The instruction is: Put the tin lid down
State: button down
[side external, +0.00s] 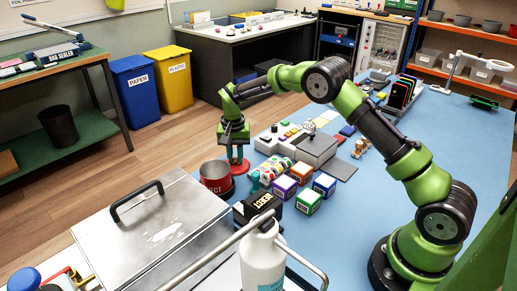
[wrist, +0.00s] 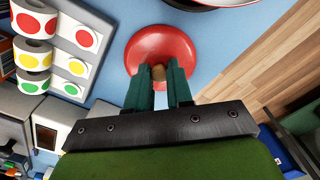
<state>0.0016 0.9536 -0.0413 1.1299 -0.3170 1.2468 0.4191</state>
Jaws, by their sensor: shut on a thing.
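The tin lid (wrist: 160,48) is a round red disc with a small brown knob. In the side view the lid (side external: 239,168) is beside the open tin, on its right, over the blue table. My gripper (wrist: 159,85) is shut on the knob from above, and it points down in the side view (side external: 237,157). I cannot tell whether the lid touches the table. The tin (side external: 216,183) is a grey round pot with a red lettered band and stands uncovered near the table edge. Its rim shows at the top of the wrist view (wrist: 225,4).
Sticker rolls in red, yellow and green (wrist: 35,21) lie close to the lid. A metal case (side external: 150,230) and a white bottle (side external: 262,262) are in front. The wooden floor lies beyond the table edge.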

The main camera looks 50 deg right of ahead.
jog(key=shift+f, duration=0.15)
jog(key=c, duration=1)
grip_release()
notch_tip(320, 180, up, 12)
notch_tip(320, 180, up, 7)
jog(key=t, duration=0.1)
send_over(236, 159)
jog(key=s, duration=0.4)
jog(key=s+a+r+n+t+y, duration=0.1)
jog(key=s+a+r+n+t, duration=0.1)
jog(key=s+r, duration=0.6)
jog(key=s+a+f+n+t, duration=0.1)
jog(key=s, duration=0.5)
jog(key=s+f+n+t, duration=0.1)
jog(key=s, duration=0.6)
jog(key=s+a+f+n+t+y, duration=0.1)
jog(key=s+t, duration=0.1)
jog(key=s, duration=0.4)
jog(key=shift+s+a+f, duration=0.2)
jog(key=shift+a+f, duration=0.15)
jog(key=shift+f, duration=0.05)
